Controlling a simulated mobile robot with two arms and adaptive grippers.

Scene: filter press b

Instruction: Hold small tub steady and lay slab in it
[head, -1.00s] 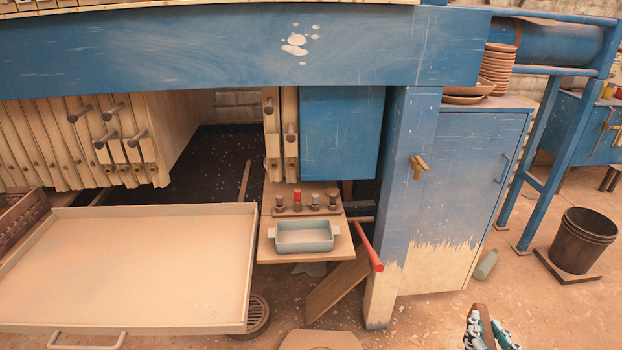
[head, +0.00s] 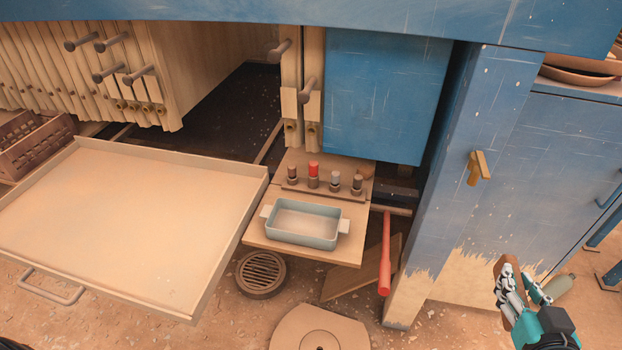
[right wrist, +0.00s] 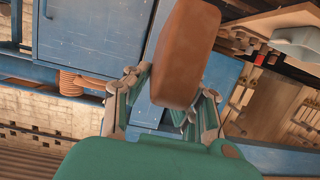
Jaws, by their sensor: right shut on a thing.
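The small tub (head: 303,222) is a pale blue-grey rectangular dish with two side handles. It sits upright and looks empty on a wooden shelf below the blue press. My right gripper (head: 520,291) is at the lower right of the head view, well to the right of the tub. It is shut on a brown slab (head: 508,280) with rounded ends. In the right wrist view the slab (right wrist: 186,52) stands up between the fingers, and the tub (right wrist: 297,42) shows at the upper right. My left gripper is not in view.
Several small knobs, one red (head: 313,170), stand behind the tub. A red lever (head: 385,255) sticks out to the right of the shelf (head: 268,243). A large shallow tray (head: 125,225) lies to the left. A blue post (head: 455,180) stands between shelf and gripper.

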